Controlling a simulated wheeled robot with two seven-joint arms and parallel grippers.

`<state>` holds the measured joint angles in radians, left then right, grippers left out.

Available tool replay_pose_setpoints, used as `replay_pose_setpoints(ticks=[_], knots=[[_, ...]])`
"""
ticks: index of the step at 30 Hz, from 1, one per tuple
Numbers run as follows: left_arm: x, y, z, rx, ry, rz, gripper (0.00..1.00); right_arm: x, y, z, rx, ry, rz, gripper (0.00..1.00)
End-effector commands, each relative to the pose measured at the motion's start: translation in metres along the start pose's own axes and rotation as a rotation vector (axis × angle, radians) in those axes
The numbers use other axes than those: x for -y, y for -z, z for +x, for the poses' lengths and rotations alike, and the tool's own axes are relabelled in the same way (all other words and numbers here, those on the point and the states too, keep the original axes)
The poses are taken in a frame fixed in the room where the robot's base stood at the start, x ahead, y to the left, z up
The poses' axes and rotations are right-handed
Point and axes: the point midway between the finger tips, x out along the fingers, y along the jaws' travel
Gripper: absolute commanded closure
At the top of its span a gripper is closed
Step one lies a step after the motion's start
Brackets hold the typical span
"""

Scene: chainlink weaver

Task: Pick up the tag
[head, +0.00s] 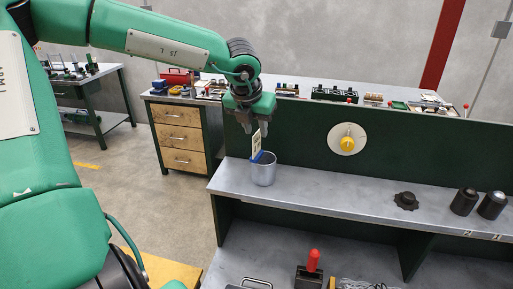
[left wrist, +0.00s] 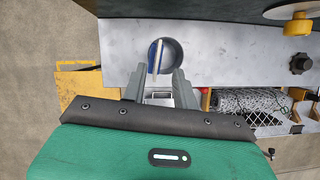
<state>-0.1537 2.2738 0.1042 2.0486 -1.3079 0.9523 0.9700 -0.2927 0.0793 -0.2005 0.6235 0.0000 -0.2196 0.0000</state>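The tag (head: 256,143) is a thin, pale, upright strip with a blue lower part. It stands in a grey metal cup (head: 263,174) at the left end of the workbench shelf, its top sticking out above the rim. In the left wrist view the tag (left wrist: 157,56) shows nearly edge-on over the round cup (left wrist: 175,54). My left gripper (head: 255,129) points down just above the cup at the tag's top. In the left wrist view its fingers (left wrist: 158,76) are apart, with the tag in line with the gap; contact cannot be told. My right gripper is not in view.
The shelf (head: 330,187) is clear between the cup and a black knob (head: 406,200). Two black cylinders (head: 478,203) stand at the right. A green back panel with a yellow dial (head: 347,140) rises behind. A red-handled tool (head: 312,262) is below.

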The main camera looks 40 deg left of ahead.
Motion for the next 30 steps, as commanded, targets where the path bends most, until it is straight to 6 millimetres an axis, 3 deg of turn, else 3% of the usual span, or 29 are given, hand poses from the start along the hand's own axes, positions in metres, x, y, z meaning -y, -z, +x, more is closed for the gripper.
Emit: replay_pose_setpoints(ticks=[6,12,21,22,26,30], knots=[[-0.005,-0.004,0.023,-0.005,-0.001,0.001,0.71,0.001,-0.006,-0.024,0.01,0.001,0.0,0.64],[-0.005,-0.004,0.04,-0.003,-0.001,0.0,0.71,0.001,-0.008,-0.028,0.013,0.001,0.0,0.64],[-0.005,-0.004,0.043,0.0,0.0,0.0,0.71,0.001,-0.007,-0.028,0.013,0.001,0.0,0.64],[-0.005,-0.004,0.043,0.0,0.0,0.0,0.73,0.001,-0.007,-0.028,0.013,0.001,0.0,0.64],[-0.005,-0.004,0.043,0.0,0.0,0.0,0.98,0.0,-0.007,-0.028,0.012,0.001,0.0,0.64],[-0.005,-0.004,0.043,0.0,0.0,0.0,1.0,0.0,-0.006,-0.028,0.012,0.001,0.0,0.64]])
